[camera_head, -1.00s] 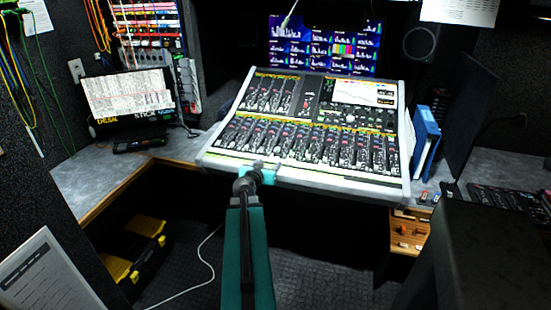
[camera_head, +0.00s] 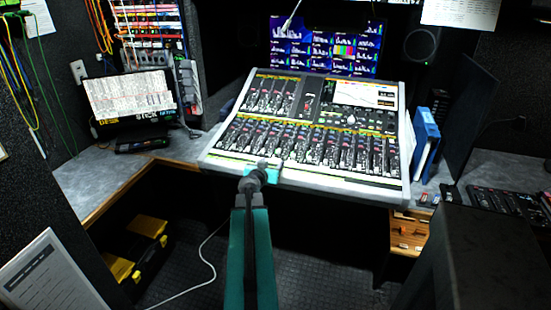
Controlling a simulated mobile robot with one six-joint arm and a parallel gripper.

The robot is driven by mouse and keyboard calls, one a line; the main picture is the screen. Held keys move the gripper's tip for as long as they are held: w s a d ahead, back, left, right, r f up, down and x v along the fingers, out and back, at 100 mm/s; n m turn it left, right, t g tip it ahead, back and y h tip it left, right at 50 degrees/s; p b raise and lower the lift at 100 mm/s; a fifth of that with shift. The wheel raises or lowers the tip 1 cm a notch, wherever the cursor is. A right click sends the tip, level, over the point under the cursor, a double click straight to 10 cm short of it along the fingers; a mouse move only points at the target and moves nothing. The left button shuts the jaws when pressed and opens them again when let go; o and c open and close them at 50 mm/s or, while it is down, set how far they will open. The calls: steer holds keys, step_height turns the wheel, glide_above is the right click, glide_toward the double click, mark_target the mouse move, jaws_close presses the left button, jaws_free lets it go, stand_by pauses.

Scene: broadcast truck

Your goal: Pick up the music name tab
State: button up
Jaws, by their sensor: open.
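My gripper (camera_head: 268,166) is at the end of my green arm, low in the middle of the picture. It appears over the front edge of the mixing console (camera_head: 300,178) and is small in view. It is open, with nothing seen between its fingers. I cannot make out the music name tab for certain.
A blue binder (camera_head: 425,135) stands right of the console. Small items lie on the right counter near a keypad (camera_head: 500,200). A dark block (camera_head: 475,255) fills the lower right. A yellow and black toolbox (camera_head: 135,262) and a white cable (camera_head: 208,262) are on the floor.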

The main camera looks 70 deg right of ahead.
mark_target(275, 159)
steer(key=shift+d+p, duration=0.45)
steer(key=shift+d, duration=0.35)
steer(key=shift+p+x, duration=0.45)
steer(key=shift+x, duration=0.55)
steer(key=shift+w+f, duration=0.15)
steer(key=c, duration=1.1)
